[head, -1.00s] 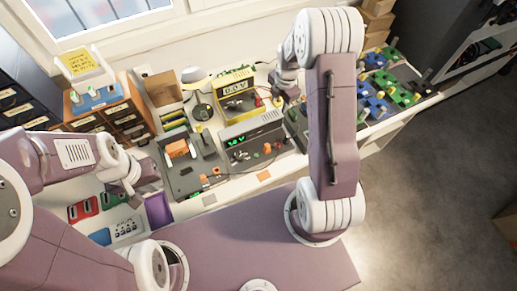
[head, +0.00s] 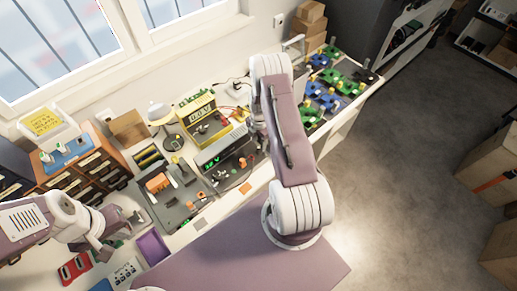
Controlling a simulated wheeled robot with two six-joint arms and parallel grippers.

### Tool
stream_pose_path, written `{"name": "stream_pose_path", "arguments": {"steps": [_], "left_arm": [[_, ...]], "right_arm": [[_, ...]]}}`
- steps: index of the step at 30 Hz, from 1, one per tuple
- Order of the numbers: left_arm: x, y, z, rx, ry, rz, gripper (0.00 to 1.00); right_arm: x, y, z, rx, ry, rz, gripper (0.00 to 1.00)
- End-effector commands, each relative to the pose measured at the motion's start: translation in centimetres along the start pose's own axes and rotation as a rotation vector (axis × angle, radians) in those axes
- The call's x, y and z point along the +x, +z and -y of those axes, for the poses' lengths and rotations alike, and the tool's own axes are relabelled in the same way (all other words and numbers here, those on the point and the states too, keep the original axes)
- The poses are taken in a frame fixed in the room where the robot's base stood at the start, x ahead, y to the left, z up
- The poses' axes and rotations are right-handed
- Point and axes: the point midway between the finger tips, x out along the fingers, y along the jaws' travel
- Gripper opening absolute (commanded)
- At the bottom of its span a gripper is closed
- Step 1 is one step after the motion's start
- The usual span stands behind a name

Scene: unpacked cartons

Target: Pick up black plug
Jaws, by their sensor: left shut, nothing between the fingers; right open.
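I cannot make out a black plug for certain; small dark, red and orange plugs and leads lie in front of the green-display power supply (head: 223,148). My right gripper (head: 257,128) is over the bench at the right end of that supply, open, partly hidden behind my own arm. I cannot see anything held in it. My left gripper (head: 108,248) is shut and empty, low at the left, near the purple bin (head: 152,248) and the drawer cabinet.
A yellow meter (head: 203,118) stands behind the supply. A grey tray (head: 178,205) with an orange block lies left of it. Green and blue parts (head: 325,90) crowd the bench's right end. The drawer cabinet (head: 90,170) stands at left. Open floor lies at right.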

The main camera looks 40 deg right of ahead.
Motion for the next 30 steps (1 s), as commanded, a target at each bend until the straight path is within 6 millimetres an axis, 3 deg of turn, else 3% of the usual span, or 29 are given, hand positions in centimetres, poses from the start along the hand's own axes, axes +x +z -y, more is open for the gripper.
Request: {"name": "stream_pose_path", "arguments": {"steps": [4, 8, 16, 21, 30], "left_arm": [[-1.7, -0.2, 0.0, 0.000, 0.000, 0.000, 0.00], [-1.8, -0.2, 0.0, 0.000, 0.000, 0.000, 0.00], [-1.8, -0.2, 0.0, 0.000, 0.000, 0.000, 0.00], [-1.8, -0.2, 0.0, 0.000, 0.000, 0.000, 0.00], [-1.8, -0.2, 0.0, 0.000, 0.000, 0.000, 0.00]], "right_arm": [[2.1, -0.3, 0.1, -0.001, -0.005, -0.003, 0.42], [4.2, -0.3, 0.1, -0.001, -0.004, -0.002, 0.42], [4.7, -0.2, 0.0, 0.000, -0.002, -0.001, 0.42], [4.7, -0.2, 0.0, 0.000, -0.002, -0.001, 0.00], [4.7, -0.2, 0.0, 0.000, -0.002, -0.001, 0.00]]}}
